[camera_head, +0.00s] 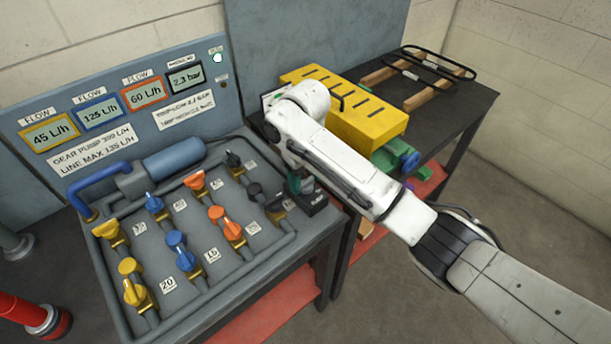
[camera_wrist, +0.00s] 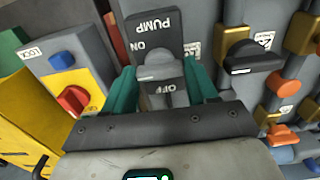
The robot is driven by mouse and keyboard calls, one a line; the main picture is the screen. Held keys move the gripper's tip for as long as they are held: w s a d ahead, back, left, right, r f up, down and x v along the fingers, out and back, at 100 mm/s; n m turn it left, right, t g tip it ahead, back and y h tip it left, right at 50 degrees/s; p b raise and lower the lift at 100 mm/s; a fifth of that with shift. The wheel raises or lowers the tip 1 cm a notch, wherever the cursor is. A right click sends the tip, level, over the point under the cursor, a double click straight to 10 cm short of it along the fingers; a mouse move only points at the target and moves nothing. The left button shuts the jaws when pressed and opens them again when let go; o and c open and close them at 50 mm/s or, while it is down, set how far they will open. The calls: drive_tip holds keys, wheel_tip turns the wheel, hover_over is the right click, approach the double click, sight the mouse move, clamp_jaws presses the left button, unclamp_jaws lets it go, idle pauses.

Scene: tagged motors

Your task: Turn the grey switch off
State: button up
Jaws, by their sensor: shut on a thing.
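The grey switch (camera_wrist: 160,68) sits on a dark plate marked PUMP, with ON and OFF lettering that appears upside down in the wrist view. My gripper (camera_wrist: 160,72) has its two teal fingers on either side of the switch and is shut on it. Which label the switch points to is not clear. In the head view, my gripper (camera_head: 294,184) reaches down at the right edge of the valve panel, beside the dark switch box (camera_head: 314,204). The switch itself is hidden there by my arm and gripper.
A grey box with a red knob (camera_wrist: 72,100) and blue button is left of the switch in the wrist view. A dark valve handle (camera_wrist: 240,56) is close on the right. Several coloured valves fill the panel (camera_head: 170,305). A yellow slotted box (camera_head: 365,125) stands behind my arm.

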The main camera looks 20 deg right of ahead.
drive_tip(key=c, duration=0.3)
drive_tip(key=shift+n, duration=0.3)
drive_tip(key=n+p, duration=0.2)
drive_tip(key=n, duration=0.1)
drive_tip(key=shift+r+p, duration=0.1)
drive_tip(key=shift+p, duration=0.2)
drive_tip(key=n+p, duration=0.2)
drive_tip(key=n, duration=0.3)
drive_tip(key=n+p, duration=0.1)
drive_tip(key=n, duration=0.3)
drive_tip(key=shift+n, duration=0.3)
drive_tip(key=n+p, duration=0.1)
drive_tip(key=n, duration=0.3)
drive_tip(key=shift+n, duration=0.3)
